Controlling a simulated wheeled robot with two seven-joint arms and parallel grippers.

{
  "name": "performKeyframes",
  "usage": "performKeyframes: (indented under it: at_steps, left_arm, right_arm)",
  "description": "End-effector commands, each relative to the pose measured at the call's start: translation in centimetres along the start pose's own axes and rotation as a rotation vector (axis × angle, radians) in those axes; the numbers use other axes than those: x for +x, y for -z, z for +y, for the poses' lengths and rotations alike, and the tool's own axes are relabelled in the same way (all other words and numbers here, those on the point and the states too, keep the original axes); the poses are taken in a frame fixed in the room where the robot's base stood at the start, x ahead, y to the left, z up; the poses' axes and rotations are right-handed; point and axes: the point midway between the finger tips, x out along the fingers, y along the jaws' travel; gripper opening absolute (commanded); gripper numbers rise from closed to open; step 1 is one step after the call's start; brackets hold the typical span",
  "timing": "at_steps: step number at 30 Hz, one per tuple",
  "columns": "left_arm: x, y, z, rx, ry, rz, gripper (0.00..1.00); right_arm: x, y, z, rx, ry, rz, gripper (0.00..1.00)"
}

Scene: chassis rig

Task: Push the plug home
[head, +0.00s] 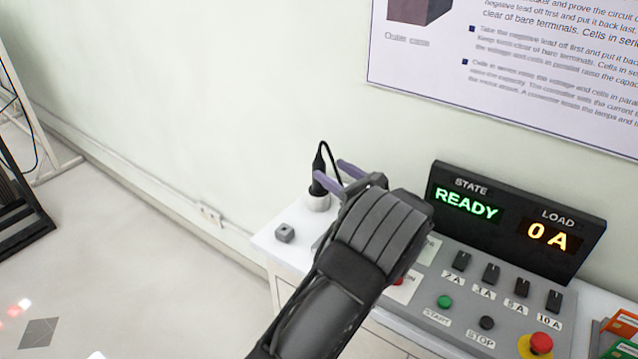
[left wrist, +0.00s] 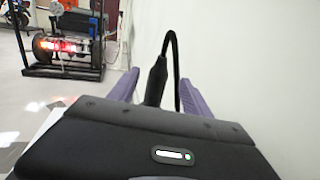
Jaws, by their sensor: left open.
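The black plug (head: 318,173) stands upright at a pale round socket (head: 318,202) on the white bench, with its cable looping up and over to the right. I cannot tell how deep it sits. My left gripper (head: 334,173) is open, its two purple fingers reaching to the plug. In the left wrist view the plug (left wrist: 155,82) stands between the spread fingers (left wrist: 157,88); contact with either is not clear. The gripper's body hides the plug's lower end there. My right gripper is not in view.
A grey control panel (head: 460,315) with switches and buttons stands to the right. Its display (head: 515,222) reads READY and 0 A. The wall is close behind; a dark frame (head: 20,215) stands far left.

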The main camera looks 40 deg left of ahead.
Motion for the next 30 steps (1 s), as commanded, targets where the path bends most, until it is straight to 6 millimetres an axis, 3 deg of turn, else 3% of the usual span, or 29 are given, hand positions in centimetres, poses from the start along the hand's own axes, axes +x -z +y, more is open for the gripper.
performKeyframes:
  at_steps: [9,27,30]
  left_arm:
    - [4.0,-0.1,0.2,0.001,-0.001,-0.001,0.57]
    - [4.1,0.0,0.1,0.000,0.000,-0.001,0.57]
    - [4.1,0.0,0.1,0.000,0.000,-0.001,0.50]
  right_arm:
    - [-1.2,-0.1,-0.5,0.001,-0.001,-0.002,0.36]
    - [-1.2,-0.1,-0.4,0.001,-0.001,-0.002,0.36]
    - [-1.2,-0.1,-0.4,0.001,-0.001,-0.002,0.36]
